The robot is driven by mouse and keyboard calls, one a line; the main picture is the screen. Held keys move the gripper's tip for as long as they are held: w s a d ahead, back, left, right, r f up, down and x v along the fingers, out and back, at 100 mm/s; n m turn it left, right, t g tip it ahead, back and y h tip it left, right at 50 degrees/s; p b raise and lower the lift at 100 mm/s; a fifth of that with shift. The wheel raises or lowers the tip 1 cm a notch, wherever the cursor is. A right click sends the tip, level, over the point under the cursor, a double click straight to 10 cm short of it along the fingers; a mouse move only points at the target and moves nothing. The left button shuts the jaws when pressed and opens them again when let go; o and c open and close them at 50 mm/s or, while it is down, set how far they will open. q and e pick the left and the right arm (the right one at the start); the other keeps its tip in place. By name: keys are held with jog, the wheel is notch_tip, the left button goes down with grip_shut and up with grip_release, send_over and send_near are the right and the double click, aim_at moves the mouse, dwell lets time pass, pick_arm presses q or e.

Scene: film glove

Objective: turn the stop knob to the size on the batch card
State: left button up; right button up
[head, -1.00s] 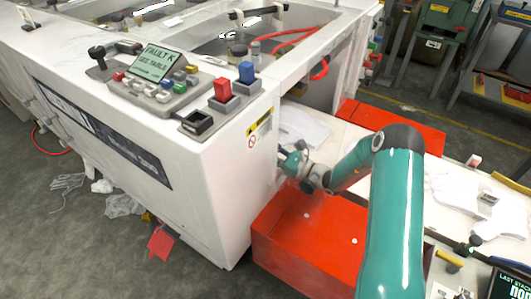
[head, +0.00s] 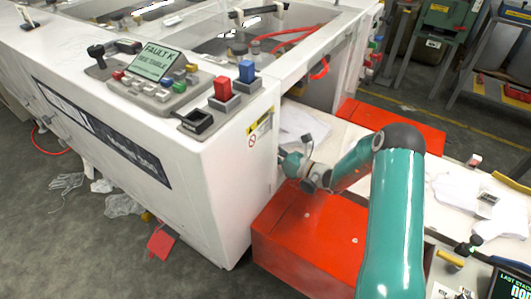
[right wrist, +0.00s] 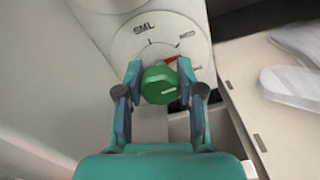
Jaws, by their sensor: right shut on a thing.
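The stop knob (right wrist: 159,85) is a green faceted knob on a round pale dial (right wrist: 160,38) in the right wrist view. The dial bears the letters "SML" and several dark tick marks. A red pointer (right wrist: 171,60) shows at the knob's upper right, partly hidden by a finger; I cannot tell which size it marks. My right gripper (right wrist: 159,72) is shut on the knob, one finger on each side. In the head view my right gripper (head: 287,163) is against the machine's end wall, and the knob is hidden. I cannot make out a batch card. My left gripper is out of view.
The white machine (head: 215,135) carries a screen reading "FAULT K SEE TABLE" (head: 156,61). Red boxes (head: 310,235) stand below my right arm. A pale table (head: 455,215) with white gloves lies to the right. Gloves and a red card (head: 160,242) lie on the floor.

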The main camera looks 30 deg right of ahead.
jog(key=m, duration=0.4)
jog(key=shift+s+f, duration=0.1)
jog(key=shift+f, duration=0.15)
jog(key=shift+f+m+p, duration=0.1)
jog(key=shift+m+p, duration=0.35)
jog(key=shift+m, duration=1.25)
jog(key=o, duration=1)
jog(key=shift+s, duration=0.1)
jog(key=shift+o, duration=0.8)
jog(key=shift+d, duration=0.1)
jog(key=shift+r, duration=0.2)
jog(key=v, duration=1.1)
jog(key=shift+s+d+f, duration=0.1)
jog(key=shift+s+d, duration=0.05)
jog(key=shift+s, duration=0.2)
